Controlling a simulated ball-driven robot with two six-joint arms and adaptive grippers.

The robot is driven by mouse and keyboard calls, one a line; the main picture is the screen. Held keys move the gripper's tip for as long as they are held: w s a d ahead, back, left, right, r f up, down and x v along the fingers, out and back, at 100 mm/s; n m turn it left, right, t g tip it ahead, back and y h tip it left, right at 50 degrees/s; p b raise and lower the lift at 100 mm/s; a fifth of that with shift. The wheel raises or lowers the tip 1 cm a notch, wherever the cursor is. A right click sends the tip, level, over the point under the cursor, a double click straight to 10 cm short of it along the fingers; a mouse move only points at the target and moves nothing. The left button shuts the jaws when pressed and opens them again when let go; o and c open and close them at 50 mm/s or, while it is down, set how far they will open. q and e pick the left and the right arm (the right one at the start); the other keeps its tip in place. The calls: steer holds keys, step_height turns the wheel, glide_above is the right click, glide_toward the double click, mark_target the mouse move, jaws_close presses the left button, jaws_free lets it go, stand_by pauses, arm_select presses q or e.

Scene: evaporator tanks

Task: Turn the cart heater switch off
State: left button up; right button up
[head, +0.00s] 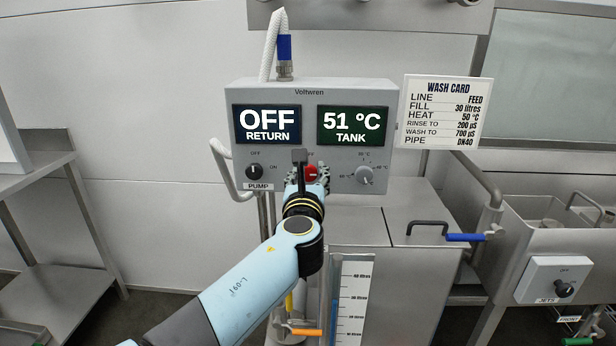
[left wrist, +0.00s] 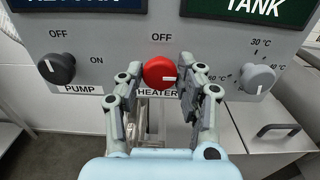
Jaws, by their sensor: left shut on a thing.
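The heater switch is a red round knob (head: 311,173) on the grey control box (head: 290,93), with a HEATER label below it in the left wrist view. My left gripper (head: 309,178) reaches the box front and is shut on the red knob, one finger on each side. The left wrist view shows both fingers (left wrist: 160,82) beside it. Any ON label is hidden by the right finger. My right gripper is not in view.
The black PUMP knob (head: 254,171) is left of the heater knob, and a grey temperature dial (head: 364,175) is right. Displays read OFF RETURN (head: 267,124) and 51 °C TANK (head: 352,126). A wash card (head: 444,111) hangs at right. A blue-handled lever (head: 464,237) sits below.

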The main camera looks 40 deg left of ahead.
arm_select(q)
steer(key=shift+n+b, duration=0.5)
steer(key=shift+n, duration=0.2)
steer(key=n+b, duration=0.1)
steer(key=n, duration=0.1)
steer(key=shift+f+n, duration=0.15)
steer(key=shift+n, duration=0.15)
steer(key=n+b, duration=0.3)
steer(key=n, duration=0.2)
steer(key=shift+a+b, duration=0.1)
steer(key=shift+b, duration=0.2)
steer(key=n+b, duration=0.3)
steer(key=n, duration=0.3)
steer(key=shift+s+f+b, duration=0.1)
steer(key=shift+f+b, duration=0.05)
steer(key=shift+b, duration=0.15)
steer(key=shift+n+b, duration=0.65)
steer(key=shift+n, duration=0.65)
